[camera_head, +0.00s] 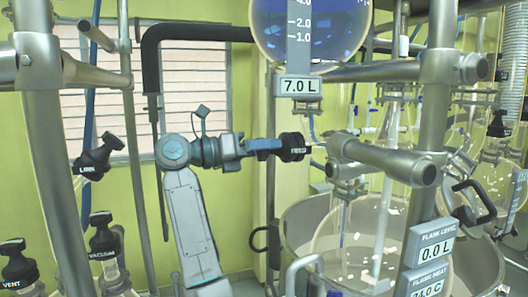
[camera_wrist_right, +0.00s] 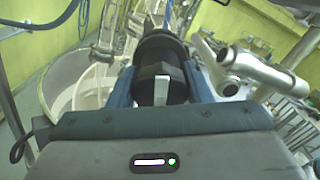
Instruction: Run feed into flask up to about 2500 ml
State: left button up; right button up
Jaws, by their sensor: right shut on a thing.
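My right gripper (camera_head: 268,148) reaches in from the lower middle and points right. Its blue fingers are shut on a black valve knob (camera_head: 293,147) below the feed vessel; the small label on it is too small to read. In the right wrist view the knob (camera_wrist_right: 160,62) sits between both fingers. The round feed vessel (camera_head: 335,32) holds blue liquid and its display (camera_head: 299,86) reads 7.0 L. The glass flask (camera_head: 345,245) sits in a metal bath at lower right. The flask level display (camera_head: 437,249) reads 0.0 L. My left gripper is not in view.
Other black knobs stand at left, marked VENT (camera_head: 20,265), VACUUM (camera_head: 102,235) and one higher up (camera_head: 98,156). Metal posts (camera_head: 432,110) and clamps crowd the right side. The flask heat display (camera_head: 426,282) is partly cut off. A window (camera_head: 195,85) is behind.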

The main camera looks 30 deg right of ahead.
jog(key=n, duration=0.3)
jog(key=shift+n, duration=0.4)
jog(key=n, duration=0.3)
jog(key=shift+w+n+p, duration=0.1)
jog(key=shift+n+p, duration=0.2)
jog(key=shift+p, duration=0.05)
jog(key=n+p, duration=0.1)
jog(key=n, duration=0.2)
jog(key=shift+n, duration=0.4)
jog(key=n+p, duration=0.2)
jog(key=n, duration=0.1)
jog(key=shift+n, duration=0.3)
jog(key=n+p, duration=0.3)
jog(key=n, duration=0.2)
jog(key=shift+p, duration=0.35)
jog(key=n+p, duration=0.4)
jog(key=n, duration=0.1)
jog(key=shift+f+n+p, duration=0.1)
jog(key=shift+n+p, duration=0.65)
jog(key=shift+n, duration=0.15)
jog(key=n, duration=0.1)
jog(key=n+p, duration=0.1)
jog(key=shift+f+n, duration=0.2)
jog(key=shift+n, duration=0.1)
jog(key=shift+s+f+n, duration=0.1)
jog(key=shift+s+n, duration=0.1)
jog(key=shift+n, duration=1.7)
